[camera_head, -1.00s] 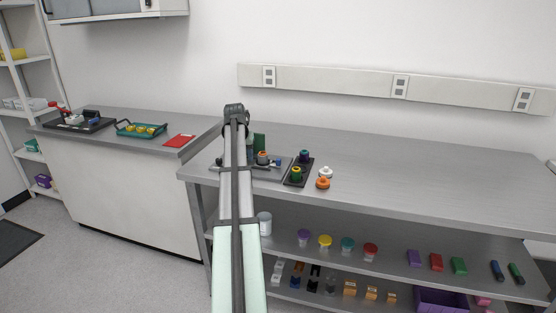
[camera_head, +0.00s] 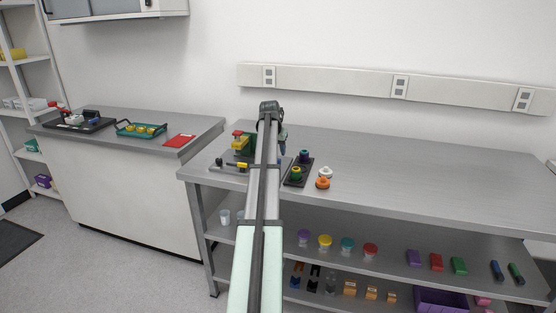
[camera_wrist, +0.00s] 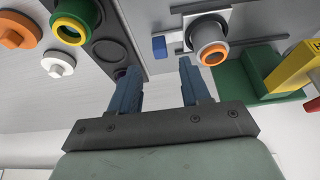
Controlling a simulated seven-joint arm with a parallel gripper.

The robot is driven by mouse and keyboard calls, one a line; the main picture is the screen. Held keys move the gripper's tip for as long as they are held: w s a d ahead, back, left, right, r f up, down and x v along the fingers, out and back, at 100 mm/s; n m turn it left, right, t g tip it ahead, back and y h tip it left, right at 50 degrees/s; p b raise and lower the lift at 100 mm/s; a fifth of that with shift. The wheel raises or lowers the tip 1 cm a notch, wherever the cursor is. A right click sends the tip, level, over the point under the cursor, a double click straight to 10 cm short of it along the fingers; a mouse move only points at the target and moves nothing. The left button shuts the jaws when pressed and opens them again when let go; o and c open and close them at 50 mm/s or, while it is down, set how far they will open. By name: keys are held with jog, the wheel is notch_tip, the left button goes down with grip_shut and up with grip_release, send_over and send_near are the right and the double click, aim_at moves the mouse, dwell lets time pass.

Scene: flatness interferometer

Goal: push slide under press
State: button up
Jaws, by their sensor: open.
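In the wrist view my gripper (camera_wrist: 158,68) is open, its two blue fingers apart with nothing between them. Beyond the fingertips is a slide-like grey carriage (camera_wrist: 192,17) bearing a grey cup with an orange ring (camera_wrist: 210,50). A small blue block (camera_wrist: 159,46) is left of the carriage. The press, with green, yellow and red parts (camera_wrist: 262,72), stands right of the cup, apart from it. In the head view the press (camera_head: 241,143) stands on a grey base plate (camera_head: 224,168), left of my arm. My arm hides the carriage and fingers there.
A dark tray (camera_head: 291,182) with ringed parts lies right of my arm. It shows at upper left in the wrist view. A white part (camera_head: 326,172) and an orange part (camera_head: 322,183) stand beside it. The bench farther right (camera_head: 430,180) is clear.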

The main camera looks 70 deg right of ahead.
jog(key=shift+x, duration=3.05)
grip_shut()
